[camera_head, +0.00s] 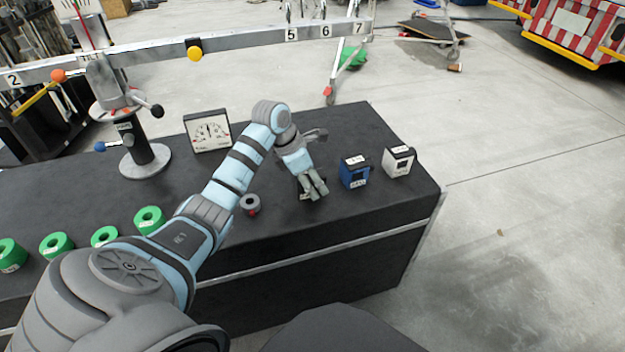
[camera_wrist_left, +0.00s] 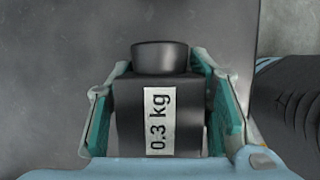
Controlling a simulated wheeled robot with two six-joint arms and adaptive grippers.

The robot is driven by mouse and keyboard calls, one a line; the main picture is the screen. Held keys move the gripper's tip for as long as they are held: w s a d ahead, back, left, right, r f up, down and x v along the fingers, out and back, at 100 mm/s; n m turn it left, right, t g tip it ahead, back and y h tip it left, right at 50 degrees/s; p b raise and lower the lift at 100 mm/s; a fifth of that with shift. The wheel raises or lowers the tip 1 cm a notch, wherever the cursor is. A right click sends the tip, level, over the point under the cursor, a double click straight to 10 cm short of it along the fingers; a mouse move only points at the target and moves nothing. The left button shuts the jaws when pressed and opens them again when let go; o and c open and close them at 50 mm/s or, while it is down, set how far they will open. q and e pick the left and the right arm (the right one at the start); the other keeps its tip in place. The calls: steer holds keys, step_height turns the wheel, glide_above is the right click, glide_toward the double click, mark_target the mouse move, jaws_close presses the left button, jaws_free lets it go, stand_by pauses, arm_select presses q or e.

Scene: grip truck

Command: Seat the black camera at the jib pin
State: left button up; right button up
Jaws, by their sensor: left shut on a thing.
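The black camera (camera_wrist_left: 130,115) is a dark box with a round black cylinder on top and a white "0.3 kg" label. My left gripper (camera_head: 313,188) is shut on it, with a green-lined finger on each side in the left wrist view (camera_wrist_left: 165,110). In the head view the camera is mostly hidden by the gripper, low over or on the black bench top, left of a blue box. The jib (camera_head: 255,39) is a long grey beam at the back, marked 2, 5, 6 and 7, on a stand (camera_head: 146,155). I cannot pick out its pin. My right gripper is not in view.
On the black bench (camera_head: 375,125) stand a blue box (camera_head: 354,171), a white box (camera_head: 397,161), a dial gauge (camera_head: 208,131), a grey ring (camera_head: 250,202) and several green rings (camera_head: 150,219). A yellow ball (camera_head: 194,53) is on the beam.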

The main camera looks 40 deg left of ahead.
mark_target(319, 170)
arm_select(q)
steer(key=shift+r+p, duration=0.75)
steer(key=shift+r, duration=0.05)
steer(key=shift+r+p, duration=0.3)
steer(key=shift+r, duration=0.05)
steer(key=shift+r+p, duration=0.55)
steer(key=shift+r, duration=0.05)
steer(key=shift+r+p, duration=0.65)
steer(key=shift+r, duration=0.15)
steer(key=shift+r+p, duration=0.4)
steer(key=shift+r, duration=0.05)
steer(key=shift+r+p, duration=0.45)
steer(key=shift+r, duration=0.35)
step_height(319, 170, up, 2)
steer(key=shift+r+p, duration=0.15)
steer(key=shift+p, duration=1.1)
step_height(319, 170, up, 5)
steer(key=p, duration=0.4)
steer(key=shift+r, duration=0.1)
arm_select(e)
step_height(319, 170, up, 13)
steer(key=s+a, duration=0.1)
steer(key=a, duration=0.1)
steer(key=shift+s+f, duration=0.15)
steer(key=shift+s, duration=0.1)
